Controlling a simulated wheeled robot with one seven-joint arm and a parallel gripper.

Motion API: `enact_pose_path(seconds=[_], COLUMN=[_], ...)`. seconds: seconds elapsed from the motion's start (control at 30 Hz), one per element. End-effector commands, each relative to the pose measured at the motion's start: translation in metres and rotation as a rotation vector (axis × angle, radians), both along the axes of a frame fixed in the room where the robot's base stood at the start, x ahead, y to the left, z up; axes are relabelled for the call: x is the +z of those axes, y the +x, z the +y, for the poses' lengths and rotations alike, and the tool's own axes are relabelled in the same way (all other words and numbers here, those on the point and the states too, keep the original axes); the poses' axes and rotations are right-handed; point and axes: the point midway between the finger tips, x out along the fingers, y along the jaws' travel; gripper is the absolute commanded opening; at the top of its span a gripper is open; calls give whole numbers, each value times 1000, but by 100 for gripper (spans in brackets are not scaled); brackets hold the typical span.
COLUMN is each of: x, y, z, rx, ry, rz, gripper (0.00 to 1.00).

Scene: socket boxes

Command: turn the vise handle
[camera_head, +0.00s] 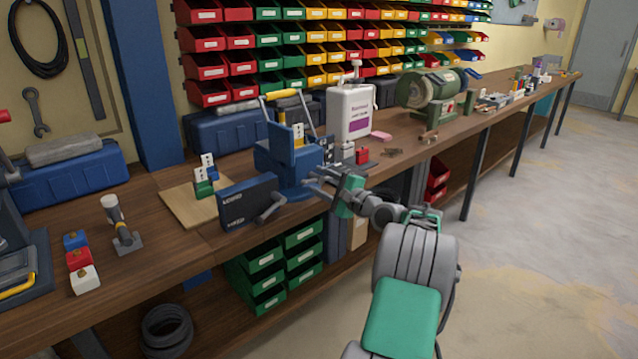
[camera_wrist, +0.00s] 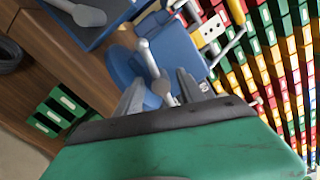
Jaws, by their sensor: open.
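My gripper (camera_head: 315,181) is open at the right side of the vise. In the wrist view, a grey ball-ended bar (camera_wrist: 150,62) on the vise stands between the spread fingers (camera_wrist: 160,90). I cannot tell whether the fingers touch it. The fingers partly hide its lower end.
A wooden board (camera_head: 178,202) with small socket boxes lies left of the vise. A white jug (camera_head: 350,112) and a green bench grinder (camera_head: 428,95) stand to the right. Bins line the wall behind. The floor to the right (camera_head: 540,240) is clear.

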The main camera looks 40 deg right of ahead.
Motion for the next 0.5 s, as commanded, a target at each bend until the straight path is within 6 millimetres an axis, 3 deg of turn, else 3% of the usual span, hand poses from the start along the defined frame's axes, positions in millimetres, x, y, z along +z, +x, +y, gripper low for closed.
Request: enact_pose_path(seconds=[0.13, 0.37, 0.5], x=[0, 0, 0], y=[13, 13, 12], z=[0, -1, -2], rx=[-1, -3, -4], ry=[-2, -2, -2], rz=[0, 0, 1], gripper=[46, 46, 34])
